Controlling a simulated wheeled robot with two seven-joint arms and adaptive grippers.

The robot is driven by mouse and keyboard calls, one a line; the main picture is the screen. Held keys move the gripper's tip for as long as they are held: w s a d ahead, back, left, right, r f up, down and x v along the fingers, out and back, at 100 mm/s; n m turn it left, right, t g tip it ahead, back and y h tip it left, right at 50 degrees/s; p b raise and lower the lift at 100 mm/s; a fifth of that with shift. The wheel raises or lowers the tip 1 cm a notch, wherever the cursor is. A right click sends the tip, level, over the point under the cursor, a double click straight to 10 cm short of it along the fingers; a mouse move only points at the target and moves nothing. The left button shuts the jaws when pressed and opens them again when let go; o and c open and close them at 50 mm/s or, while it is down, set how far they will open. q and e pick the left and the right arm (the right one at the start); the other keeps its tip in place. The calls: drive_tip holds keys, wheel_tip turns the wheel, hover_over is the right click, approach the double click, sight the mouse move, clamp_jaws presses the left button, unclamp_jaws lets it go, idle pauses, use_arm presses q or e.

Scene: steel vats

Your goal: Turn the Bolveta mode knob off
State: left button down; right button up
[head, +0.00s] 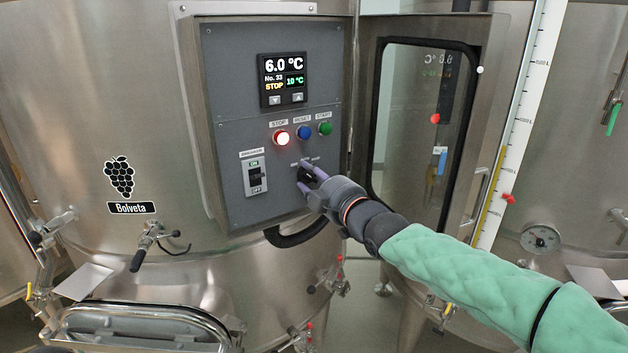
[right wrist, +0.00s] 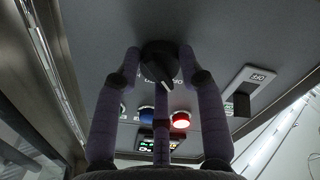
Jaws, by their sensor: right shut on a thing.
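The Bolveta vat (head: 60,110) carries a grape emblem and a name label (head: 132,208). Its grey control panel (head: 225,100) faces me. The black mode knob (head: 306,177) is low on the panel, partly hidden by my right gripper (head: 304,174). In the right wrist view the round knob (right wrist: 158,62) sits between the fingertips of my right gripper (right wrist: 160,56), which is shut on it from both sides. A pale pointer mark on the knob points down and slightly right in that view. The labels around the knob are too small to read.
A display (head: 283,79) reads 6.0 °C and STOP. Below it are a lit red STOP button (head: 281,137), a blue RESET button (head: 304,132) and a green START button (head: 325,128). A breaker switch (head: 255,176) is left of the knob. The glazed panel door (head: 425,120) stands open right.

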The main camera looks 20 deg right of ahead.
drive_tip(key=shift+r, duration=0.5)
drive_tip(key=o, duration=1)
drive_tip(key=shift+o, duration=0.7)
drive_tip(key=shift+a+f, duration=0.15)
drive_tip(key=shift+f, duration=0.05)
drive_tip(key=shift+f, duration=0.1)
drive_tip(key=shift+s, duration=0.1)
drive_tip(key=v, duration=1.2)
